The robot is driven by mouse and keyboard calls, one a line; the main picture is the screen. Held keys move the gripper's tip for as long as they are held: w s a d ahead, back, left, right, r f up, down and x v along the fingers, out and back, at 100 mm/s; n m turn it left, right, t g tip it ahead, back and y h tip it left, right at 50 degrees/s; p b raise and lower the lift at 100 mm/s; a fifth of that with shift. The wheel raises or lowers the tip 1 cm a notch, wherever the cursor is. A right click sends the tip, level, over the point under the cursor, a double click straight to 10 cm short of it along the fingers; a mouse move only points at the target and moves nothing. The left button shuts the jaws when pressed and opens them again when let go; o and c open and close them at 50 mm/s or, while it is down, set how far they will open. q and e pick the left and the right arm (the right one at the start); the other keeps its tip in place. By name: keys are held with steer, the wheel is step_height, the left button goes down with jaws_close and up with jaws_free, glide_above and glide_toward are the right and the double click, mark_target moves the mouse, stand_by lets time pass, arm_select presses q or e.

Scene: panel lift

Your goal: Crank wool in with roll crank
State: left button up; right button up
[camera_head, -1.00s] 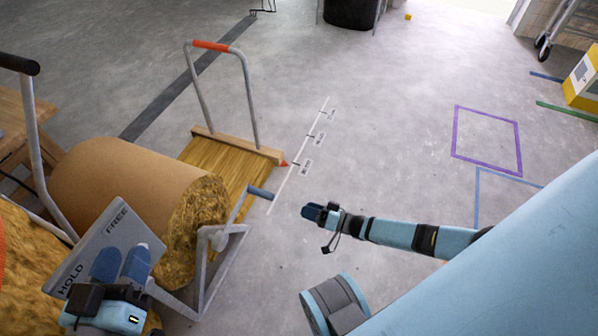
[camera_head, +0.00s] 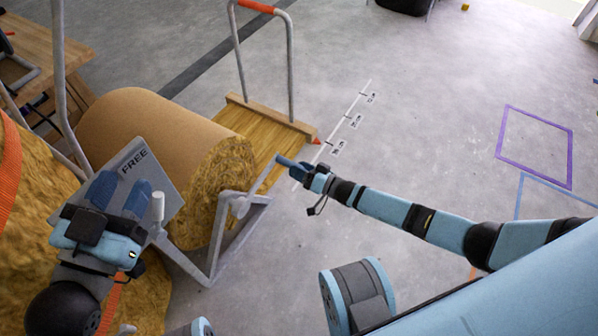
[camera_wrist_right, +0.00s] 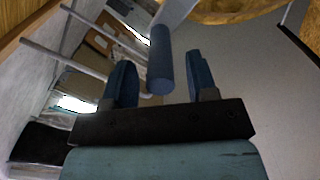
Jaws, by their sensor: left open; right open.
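The wool roll (camera_head: 150,120) lies at the left in a brown wrap, its yellow-brown wool end (camera_head: 232,170) facing right. The grey crank (camera_head: 258,185) rises from the frame beside that end. Its blue-grey handle (camera_wrist_right: 160,60) stands between the spread fingers of my right gripper (camera_wrist_right: 157,88), which is open around it. In the head view the right gripper (camera_head: 290,165) is at the crank's upper end and largely hides the handle. My left gripper (camera_head: 118,193) is open over the grey FREE plate (camera_head: 138,155), beside a pale lever knob (camera_head: 158,205).
A wooden cart (camera_head: 268,130) with an orange-gripped rail (camera_head: 257,6) stands behind the roll. A marked white scale line (camera_head: 350,115) runs on the floor beside it. A wooden table (camera_head: 40,45) is at far left. Purple tape (camera_head: 535,145) marks open floor at right.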

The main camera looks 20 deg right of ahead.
steer(key=shift+w+a, duration=0.15)
steer(key=shift+w, duration=0.05)
jaws_close()
steer(key=shift+r, duration=0.1)
